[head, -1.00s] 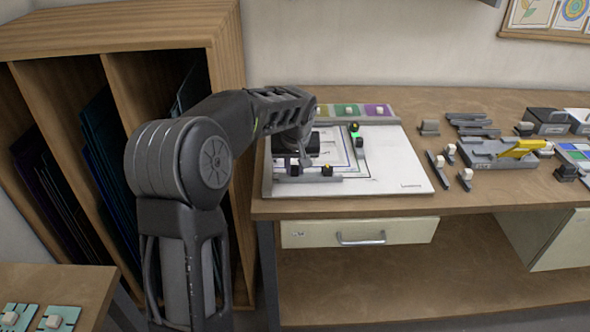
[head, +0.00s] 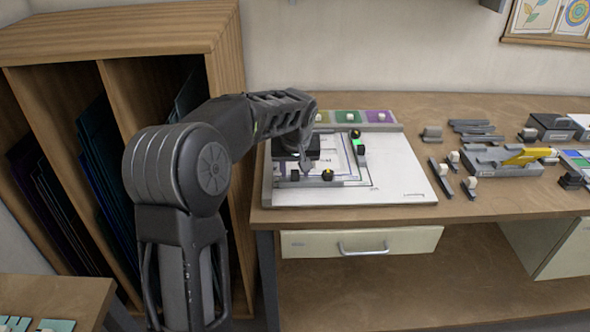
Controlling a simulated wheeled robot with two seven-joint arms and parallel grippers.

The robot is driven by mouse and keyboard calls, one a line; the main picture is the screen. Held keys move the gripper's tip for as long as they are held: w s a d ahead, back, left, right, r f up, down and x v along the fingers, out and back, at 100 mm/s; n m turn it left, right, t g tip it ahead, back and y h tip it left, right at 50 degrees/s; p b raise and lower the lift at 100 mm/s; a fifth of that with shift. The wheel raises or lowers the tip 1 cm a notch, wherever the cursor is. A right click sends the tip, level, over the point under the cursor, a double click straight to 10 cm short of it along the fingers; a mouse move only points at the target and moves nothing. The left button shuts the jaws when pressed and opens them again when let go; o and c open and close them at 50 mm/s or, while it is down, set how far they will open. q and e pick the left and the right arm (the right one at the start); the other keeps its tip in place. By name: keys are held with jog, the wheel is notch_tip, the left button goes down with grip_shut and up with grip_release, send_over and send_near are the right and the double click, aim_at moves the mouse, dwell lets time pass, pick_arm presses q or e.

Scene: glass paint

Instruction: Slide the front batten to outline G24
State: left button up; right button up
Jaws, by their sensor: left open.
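The front batten (head: 345,183) is a grey bar lying along the front of the white board (head: 400,170). Two dark knobs stand on it, one of them with a yellow top (head: 328,174). A second batten with a green block (head: 359,148) stands on the right side of the drawn outlines. My left gripper (head: 304,165) is over the board, pointing down, just behind the front batten's left part. It is open; I cannot tell whether it touches the batten. The outline labels are too small to read, so G24 cannot be picked out. My right gripper is not in view.
Coloured tiles with white knobs (head: 347,116) line the board's back edge. Right of the board lie several grey bars, small knobbed pieces and a tool with a yellow handle (head: 525,156). A wooden rack (head: 120,40) stands at the left. The board's right part is clear.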

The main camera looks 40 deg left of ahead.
pick_arm(q)
jog(key=v, duration=0.7)
jog(key=shift+r+b, duration=0.3)
jog(key=shift+b, duration=0.15)
jog(key=shift+s, duration=0.2)
jog(key=b, duration=0.2)
jog(key=shift+s+d+r+b, duration=0.2)
jog(key=shift+r+b, duration=0.1)
jog(key=shift+r, duration=0.05)
jog(key=x, duration=0.8)
jog(key=shift+w, duration=0.1)
grip_shut()
